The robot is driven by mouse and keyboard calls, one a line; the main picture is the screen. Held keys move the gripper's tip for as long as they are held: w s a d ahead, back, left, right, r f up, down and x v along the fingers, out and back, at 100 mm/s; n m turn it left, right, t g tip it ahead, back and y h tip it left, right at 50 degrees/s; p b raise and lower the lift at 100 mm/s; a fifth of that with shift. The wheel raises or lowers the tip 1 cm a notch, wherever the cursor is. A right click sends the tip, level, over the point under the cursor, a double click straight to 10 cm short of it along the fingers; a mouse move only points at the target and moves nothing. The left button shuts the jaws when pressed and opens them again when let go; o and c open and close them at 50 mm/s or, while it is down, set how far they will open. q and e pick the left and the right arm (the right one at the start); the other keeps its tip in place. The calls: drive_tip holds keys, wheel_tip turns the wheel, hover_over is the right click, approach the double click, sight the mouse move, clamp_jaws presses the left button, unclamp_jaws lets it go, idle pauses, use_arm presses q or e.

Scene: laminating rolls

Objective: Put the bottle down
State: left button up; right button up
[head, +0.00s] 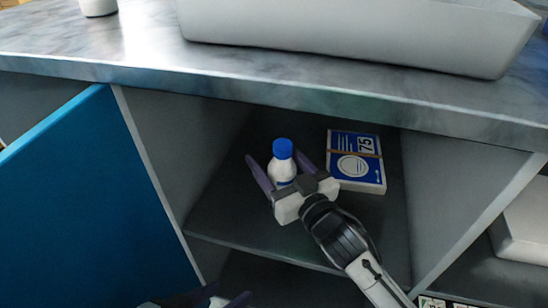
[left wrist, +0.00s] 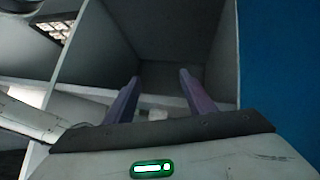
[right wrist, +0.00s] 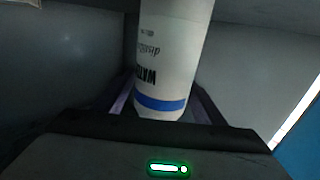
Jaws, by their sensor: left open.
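The white bottle (head: 284,170) with a blue cap stands upright on the shelf inside the open cabinet. It also shows close up in the right wrist view (right wrist: 168,55), with printed text and a blue band. My right gripper (head: 279,166) reaches in from the front, its purple fingers on either side of the bottle. The fingers are spread, and a gap shows beside the bottle. My left gripper (left wrist: 158,75) is open and empty, facing a cabinet compartment. Only part of it shows at the bottom edge of the head view.
A blue and white box (head: 356,160) marked 75 lies on the shelf just right of the bottle. The blue cabinet door (head: 75,210) stands open at left. The marbled counter (head: 300,95) overhangs the shelf and carries a large pale basin (head: 350,30).

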sight(290, 177)
drive_tip(key=shift+s+d+r, duration=0.1)
drive_tip(key=shift+s, duration=0.1)
drive_tip(key=p+v, duration=0.3)
drive_tip(key=v, duration=0.7)
drive_tip(key=shift+s+d, duration=0.1)
drive_tip(key=shift+s, duration=0.1)
use_arm(q)
drive_tip(key=shift+s+a+f+g+y, duration=0.3)
drive_tip(key=shift+a+f, duration=0.2)
drive_tip(key=shift+f, duration=0.15)
drive_tip(key=shift+s+a+f+g+y, duration=0.2)
drive_tip(key=shift+a+f+y, duration=0.1)
drive_tip(key=shift+a+f, duration=0.25)
use_arm(e)
drive_tip(key=shift+s+d, duration=0.25)
drive_tip(key=shift+s, duration=0.25)
use_arm(q)
drive_tip(key=shift+w+d, duration=0.1)
use_arm(e)
drive_tip(key=shift+s, duration=0.1)
